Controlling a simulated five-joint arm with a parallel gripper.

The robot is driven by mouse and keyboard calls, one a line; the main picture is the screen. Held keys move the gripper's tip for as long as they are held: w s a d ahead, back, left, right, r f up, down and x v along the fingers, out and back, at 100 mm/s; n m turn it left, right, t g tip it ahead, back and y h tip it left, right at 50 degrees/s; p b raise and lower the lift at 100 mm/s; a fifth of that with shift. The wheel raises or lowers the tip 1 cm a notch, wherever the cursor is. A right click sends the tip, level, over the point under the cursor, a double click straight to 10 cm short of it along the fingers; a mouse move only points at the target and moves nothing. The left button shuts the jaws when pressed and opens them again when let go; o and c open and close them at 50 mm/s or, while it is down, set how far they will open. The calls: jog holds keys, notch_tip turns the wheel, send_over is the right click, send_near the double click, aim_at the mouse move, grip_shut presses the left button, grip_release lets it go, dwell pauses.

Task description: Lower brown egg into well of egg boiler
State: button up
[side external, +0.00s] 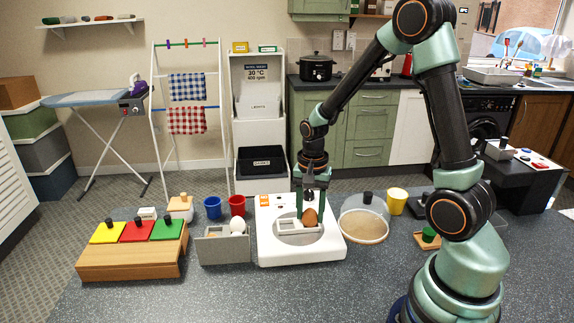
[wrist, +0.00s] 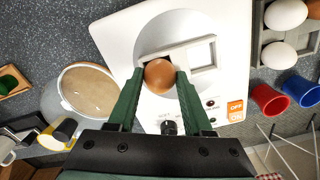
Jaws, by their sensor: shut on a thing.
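The brown egg (side external: 310,217) is between the fingers of my gripper (side external: 311,205), over the egg boiler. In the wrist view the egg (wrist: 159,75) sits between the two green fingertips of my gripper (wrist: 158,80). The white egg boiler (side external: 330,250) has a round grey plate and a pale frame with square wells (wrist: 204,53). One well is open and empty. The egg covers most of the other well, whose dark edge shows beside it. I cannot tell how far the egg is inside that well. The boiler has an orange OFF/ON switch (wrist: 235,110).
A grey egg holder (side external: 224,250) with white eggs (wrist: 285,14) stands left of the boiler. Blue (side external: 212,207) and red (side external: 237,205) cups stand behind it. A glass lid (side external: 364,222) lies right of the boiler, near a yellow cup (side external: 397,200).

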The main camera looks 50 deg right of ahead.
jog(key=o, duration=0.9)
notch_tip(320, 180, up, 11)
jog(key=s+a+r+n+t, duration=0.2)
jog(key=a+n, duration=0.1)
jog(key=n, duration=0.1)
jog(key=s+a+r+n+t, duration=0.1)
jog(key=s+a+r+n, duration=0.1)
jog(key=n, duration=0.3)
jog(key=s+a+r+n+t, duration=0.2)
jog(key=a+r+n, duration=0.1)
jog(key=a+n, duration=0.1)
jog(key=shift+a+r+n+t, duration=0.2)
jog(key=shift+a+n+t, duration=0.1)
jog(key=shift+a, duration=0.3)
